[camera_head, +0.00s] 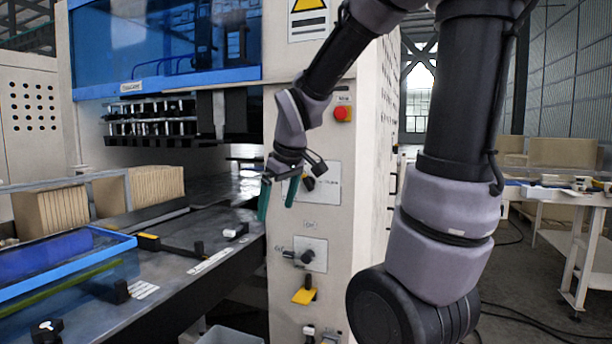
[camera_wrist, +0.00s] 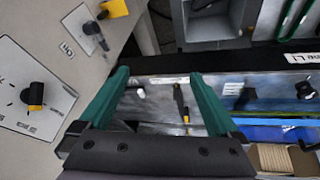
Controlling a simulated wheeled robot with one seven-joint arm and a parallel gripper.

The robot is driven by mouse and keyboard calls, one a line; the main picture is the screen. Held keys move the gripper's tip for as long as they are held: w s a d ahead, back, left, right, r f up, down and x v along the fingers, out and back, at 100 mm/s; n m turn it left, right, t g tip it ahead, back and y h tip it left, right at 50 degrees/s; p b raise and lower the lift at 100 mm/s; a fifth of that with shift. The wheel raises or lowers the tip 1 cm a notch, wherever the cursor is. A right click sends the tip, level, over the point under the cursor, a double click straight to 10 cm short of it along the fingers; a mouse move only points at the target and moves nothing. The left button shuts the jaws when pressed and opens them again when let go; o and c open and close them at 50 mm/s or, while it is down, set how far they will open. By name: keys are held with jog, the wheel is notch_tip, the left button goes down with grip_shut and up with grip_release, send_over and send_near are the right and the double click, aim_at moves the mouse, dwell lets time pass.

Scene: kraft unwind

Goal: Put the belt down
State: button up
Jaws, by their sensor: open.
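My gripper (camera_head: 276,207) has two green fingers, spread apart with nothing between them. It hangs in front of the machine's control panel, near the right end of the metal table (camera_head: 215,220). The wrist view shows the open fingers (camera_wrist: 160,76) above the table's end. Two green curved strips (camera_wrist: 292,18) show at the top right of the wrist view, beside the grey bin (camera_wrist: 214,22). They may be the belt, but they are cut off by the frame. No other thing is clearly a belt.
The panel carries black knobs (camera_head: 306,256), a yellow-backed switch (camera_head: 304,295) and a red button (camera_head: 343,113). The table holds a black-and-yellow tool (camera_head: 165,245) and a small white-and-black piece (camera_head: 236,232). A blue-framed tray (camera_head: 75,272) and cardboard stacks (camera_head: 157,186) stand left.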

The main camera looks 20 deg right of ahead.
jog(key=s+d+r+m+t+y, duration=0.1)
jog(key=s+d+r+m+t, duration=0.1)
jog(key=s+r+m, duration=0.6)
jog(key=s+m, duration=0.1)
jog(key=s, duration=0.2)
jog(key=shift+s+r+m, duration=0.2)
jog(key=shift+s+m, duration=0.2)
